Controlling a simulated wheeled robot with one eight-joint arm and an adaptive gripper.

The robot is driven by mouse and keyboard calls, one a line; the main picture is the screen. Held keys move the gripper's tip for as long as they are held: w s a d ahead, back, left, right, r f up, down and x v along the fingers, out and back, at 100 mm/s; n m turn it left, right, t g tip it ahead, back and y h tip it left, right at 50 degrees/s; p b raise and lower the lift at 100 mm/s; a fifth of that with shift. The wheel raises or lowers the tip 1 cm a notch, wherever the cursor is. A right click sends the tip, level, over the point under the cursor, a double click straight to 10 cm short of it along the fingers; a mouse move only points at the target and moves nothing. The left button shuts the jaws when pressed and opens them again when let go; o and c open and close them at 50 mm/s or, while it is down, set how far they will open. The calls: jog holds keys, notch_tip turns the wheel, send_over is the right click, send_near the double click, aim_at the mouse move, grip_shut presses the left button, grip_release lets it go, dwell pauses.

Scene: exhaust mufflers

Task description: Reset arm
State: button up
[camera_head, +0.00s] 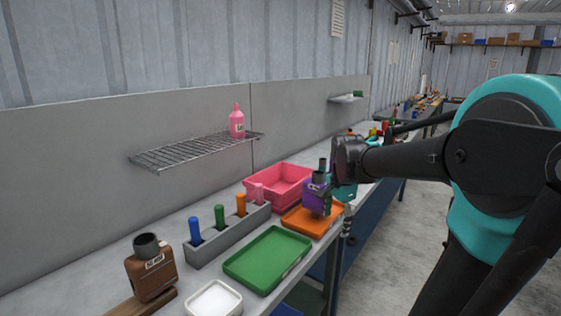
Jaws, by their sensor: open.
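My arm reaches in from the right, and its end, my gripper (347,192), hangs over the bench beside the orange tray (302,222). The gripper is open, though its fingers are small and hard to make out. A purple muffler (316,196) with a dark pipe on top stands upright on the orange tray, just left of my gripper. I cannot tell whether the two touch. A brown muffler (150,272) with a label and dark pipe stands on a wooden board (142,304) at the front left.
A pink bin (280,180), a green tray (266,258), a white tray (214,300) and a grey rack (228,238) with several coloured pegs crowd the bench. A wire shelf (180,152) holds a pink bottle (237,122). Open floor (405,225) lies right of the bench.

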jog(key=s+d+f+n+t, duration=0.2)
jog(key=s+f+n, duration=1.1)
jog(key=s+f, duration=0.2)
jog(key=shift+f, duration=0.5)
dwell(0.8)
